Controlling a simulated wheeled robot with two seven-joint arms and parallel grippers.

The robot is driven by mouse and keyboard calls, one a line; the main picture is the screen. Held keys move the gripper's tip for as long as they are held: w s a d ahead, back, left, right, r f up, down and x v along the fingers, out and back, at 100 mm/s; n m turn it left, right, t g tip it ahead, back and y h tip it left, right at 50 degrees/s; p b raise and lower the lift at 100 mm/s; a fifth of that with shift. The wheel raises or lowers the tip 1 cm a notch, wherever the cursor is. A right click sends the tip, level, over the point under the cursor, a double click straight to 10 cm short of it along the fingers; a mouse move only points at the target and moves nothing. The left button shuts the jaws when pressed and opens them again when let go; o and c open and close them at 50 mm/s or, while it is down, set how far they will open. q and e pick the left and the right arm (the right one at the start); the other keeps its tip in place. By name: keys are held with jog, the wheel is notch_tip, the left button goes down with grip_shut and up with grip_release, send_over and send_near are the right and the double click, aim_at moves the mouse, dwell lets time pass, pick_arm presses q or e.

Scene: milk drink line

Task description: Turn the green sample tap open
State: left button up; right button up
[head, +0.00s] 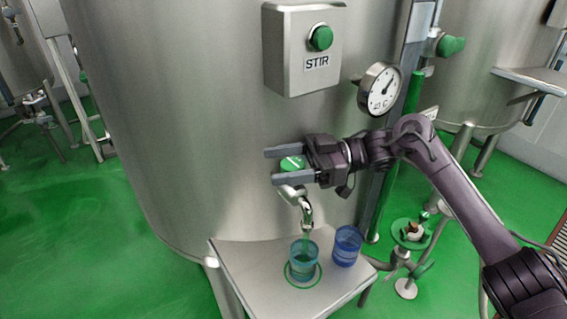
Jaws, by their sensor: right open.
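The green sample tap handle (292,164) has a white mark on it and sits on the metal tap (303,205) on the tank's front. My right gripper (270,166) comes in from the right. Its jaws are open, one finger above the handle and one below it in the picture. Whether either finger touches the handle cannot be told. A teal cup (304,269) stands under the spout inside a green ring on the metal shelf (245,268). A thin greenish streak shows between spout and cup; I cannot tell if it is liquid. My left gripper is out of view.
A blue cup (347,247) stands right of the teal cup. Above are the STIR box (291,75) with its green button (320,38) and a round dial gauge (380,89). A green vertical pipe (402,130) runs behind my arm. Open green floor lies left.

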aim_at(304, 162)
jog(key=b+v, duration=0.2)
jog(key=v, duration=0.4)
jog(key=shift+w+d+f+b, duration=0.15)
jog(key=shift+d+b, duration=0.15)
jog(key=shift+d, duration=0.05)
jog(key=shift+w+d, duration=0.1)
jog(key=shift+d, duration=0.4)
jog(key=shift+d, duration=0.1)
